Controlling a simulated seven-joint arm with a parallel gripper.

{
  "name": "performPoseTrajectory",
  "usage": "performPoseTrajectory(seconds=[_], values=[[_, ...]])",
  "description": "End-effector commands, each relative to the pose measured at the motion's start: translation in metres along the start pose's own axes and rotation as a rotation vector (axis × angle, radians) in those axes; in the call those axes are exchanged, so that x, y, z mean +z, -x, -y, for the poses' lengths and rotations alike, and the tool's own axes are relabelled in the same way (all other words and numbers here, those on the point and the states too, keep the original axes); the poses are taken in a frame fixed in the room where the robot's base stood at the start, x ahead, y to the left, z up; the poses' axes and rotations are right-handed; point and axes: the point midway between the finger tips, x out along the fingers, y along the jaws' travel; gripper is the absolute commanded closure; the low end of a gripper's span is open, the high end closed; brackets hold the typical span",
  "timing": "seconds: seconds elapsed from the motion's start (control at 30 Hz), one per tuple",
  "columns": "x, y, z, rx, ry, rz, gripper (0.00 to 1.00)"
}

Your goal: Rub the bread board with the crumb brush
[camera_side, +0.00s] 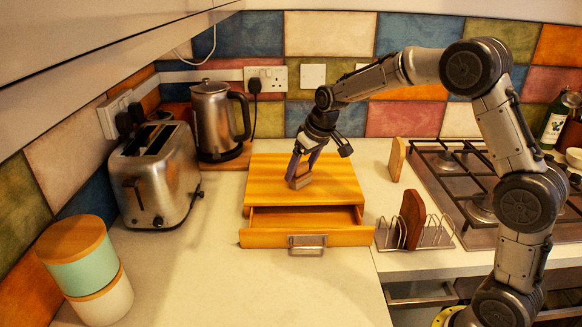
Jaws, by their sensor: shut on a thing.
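The bread board (334,180) is a wooden slab forming the top of a box with an open drawer (305,226) at its front. My gripper (300,175) points down over the left-middle of the board. It is shut on a small brownish block, the crumb brush (299,181). The brush is at the board's top surface and looks to be touching it, though the fingers hide part of it.
A toaster (155,180) and kettle (215,120) stand to the left, with stacked canisters (85,270) in front. A toast rack (425,235) holding a brown slice (411,217) stands right of the drawer. A hob (455,185) lies further right.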

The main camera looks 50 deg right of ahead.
Motion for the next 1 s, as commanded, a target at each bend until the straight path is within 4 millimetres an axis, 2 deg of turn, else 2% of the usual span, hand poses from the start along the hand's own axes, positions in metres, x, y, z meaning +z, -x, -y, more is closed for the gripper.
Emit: performPoseTrajectory(seconds=[0.27, 0.43, 1.0], values=[[0.017, 0.007, -0.019, 0.000, -0.003, 0.003, 0.63], [0.007, 0.002, -0.030, 0.000, -0.002, 0.003, 0.63], [-0.026, -0.011, 0.009, 0.000, 0.003, 0.003, 0.63]])
